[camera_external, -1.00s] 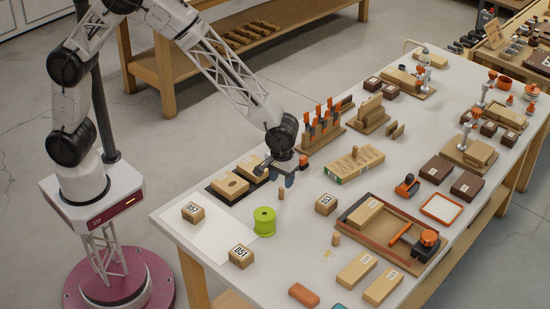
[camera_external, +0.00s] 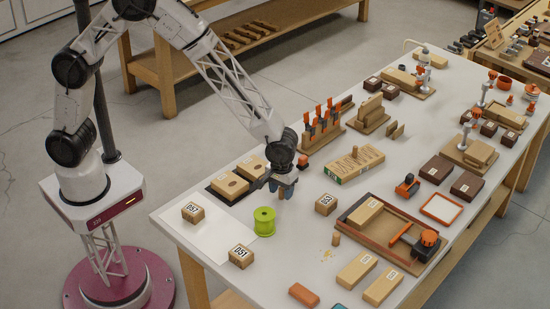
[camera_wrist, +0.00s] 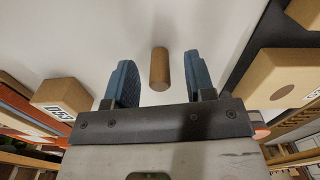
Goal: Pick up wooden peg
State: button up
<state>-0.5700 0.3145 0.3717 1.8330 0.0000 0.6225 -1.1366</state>
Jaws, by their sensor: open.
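A wooden peg (camera_wrist: 159,68) stands on the white bench top. My gripper is open and empty. In the external view my gripper (camera_external: 284,190) is low over the bench, right around the peg's place, and its fingers mostly hide the peg there. A second short peg (camera_external: 336,239) stands apart beside the wooden tray.
Wooden blocks with holes (camera_external: 230,184) lie left of my gripper. A green spool (camera_external: 264,222) stands in front of it. Block 053 (camera_external: 325,205) stands to the right. A board with a peg on it (camera_external: 353,164) lies behind right. The tray (camera_external: 356,233) is farther right.

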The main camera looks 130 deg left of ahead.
dwell(0.5)
grip_shut()
jog(key=shift+r, duration=0.1)
jog(key=shift+r, duration=4.9)
